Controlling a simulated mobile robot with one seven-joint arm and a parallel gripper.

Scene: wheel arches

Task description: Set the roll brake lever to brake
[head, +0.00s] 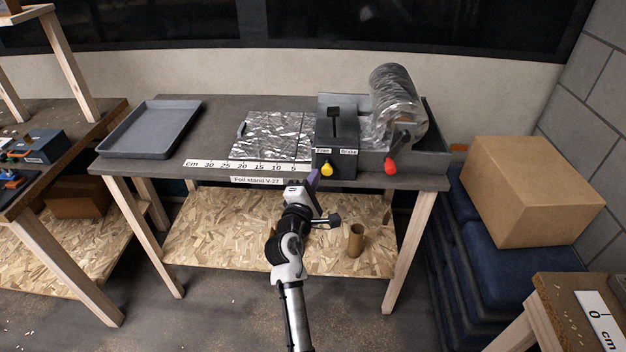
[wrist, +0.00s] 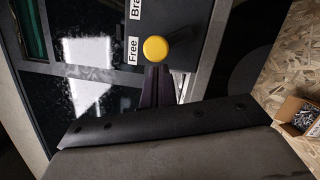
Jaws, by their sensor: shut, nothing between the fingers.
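The roll brake lever's yellow knob (head: 327,168) sticks out of the front of a dark box (head: 338,135) on the foil stand, below the "Free" label and left of the "Brake" label. In the wrist view the yellow knob (wrist: 155,48) is beside the word "Free". My gripper (head: 314,178) is shut and empty, just below and left of the knob in the head view. In the wrist view the fingers (wrist: 157,85) end right by the knob; I cannot tell whether they touch it.
A foil roll (head: 396,95) with a red-knobbed crank (head: 391,165) is right of the box. A foil sheet (head: 270,135) and a ruler strip (head: 250,166) lie left. A grey tray (head: 150,130) is at the far left. A cardboard tube (head: 355,240) stands on the lower shelf.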

